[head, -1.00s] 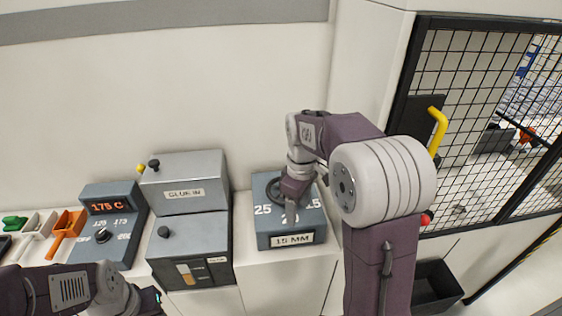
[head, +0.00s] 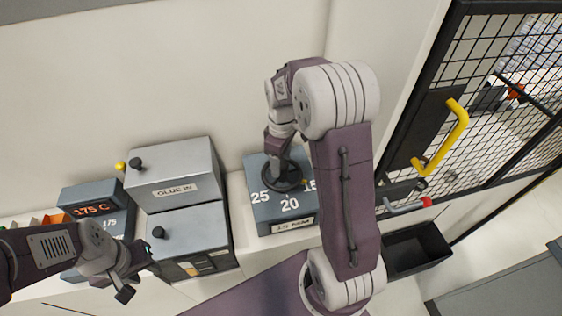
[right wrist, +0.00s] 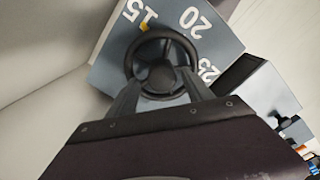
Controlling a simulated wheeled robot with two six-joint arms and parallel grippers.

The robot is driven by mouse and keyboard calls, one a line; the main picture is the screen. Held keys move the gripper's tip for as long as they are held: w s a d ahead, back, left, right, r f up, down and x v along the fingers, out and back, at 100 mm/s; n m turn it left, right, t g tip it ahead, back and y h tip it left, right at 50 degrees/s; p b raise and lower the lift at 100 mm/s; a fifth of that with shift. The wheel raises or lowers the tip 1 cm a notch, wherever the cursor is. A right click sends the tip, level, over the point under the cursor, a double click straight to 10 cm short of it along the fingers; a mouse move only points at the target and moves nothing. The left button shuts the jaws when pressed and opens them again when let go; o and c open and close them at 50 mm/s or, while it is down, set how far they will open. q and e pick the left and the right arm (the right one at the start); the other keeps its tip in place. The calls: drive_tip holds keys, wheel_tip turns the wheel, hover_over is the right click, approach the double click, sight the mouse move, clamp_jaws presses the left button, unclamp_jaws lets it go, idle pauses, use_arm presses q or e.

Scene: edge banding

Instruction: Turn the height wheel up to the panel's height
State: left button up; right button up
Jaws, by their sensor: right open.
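The height wheel (head: 287,186) is a dark round handwheel on a blue-grey box (head: 262,222) marked 25, 20 and 15. A label on its front face reads 15 MM in the earlier head view. In the right wrist view, the wheel (right wrist: 131,62) shows its rim and spokes, with a small yellow mark beside the 15. My right gripper (right wrist: 160,88) is open, its fingers reaching to the near side of the wheel; I cannot tell whether they touch it. My left gripper (head: 136,279) hangs at the lower left, empty, its jaw opening unclear. I cannot identify the panel.
A grey GLUE IN box (head: 172,165) with black knobs stands left of the wheel box. A 175 C control box (head: 90,207) is further left. A mesh door with a yellow handle (head: 446,138) and a black bin (head: 418,251) are right.

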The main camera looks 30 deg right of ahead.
drive_tip(key=shift+w+f, duration=0.2)
drive_tip(key=shift+f, duration=0.5)
drive_tip(key=shift+s+a, duration=0.1)
drive_tip(key=shift+s, duration=0.55)
drive_tip(key=shift+c, duration=0.6)
drive_tip(key=shift+w, duration=0.25)
drive_tip(key=c, duration=1)
clamp_jaws()
use_arm(q)
drive_tip(key=shift+s+r, duration=0.2)
drive_tip(key=shift+s, duration=0.05)
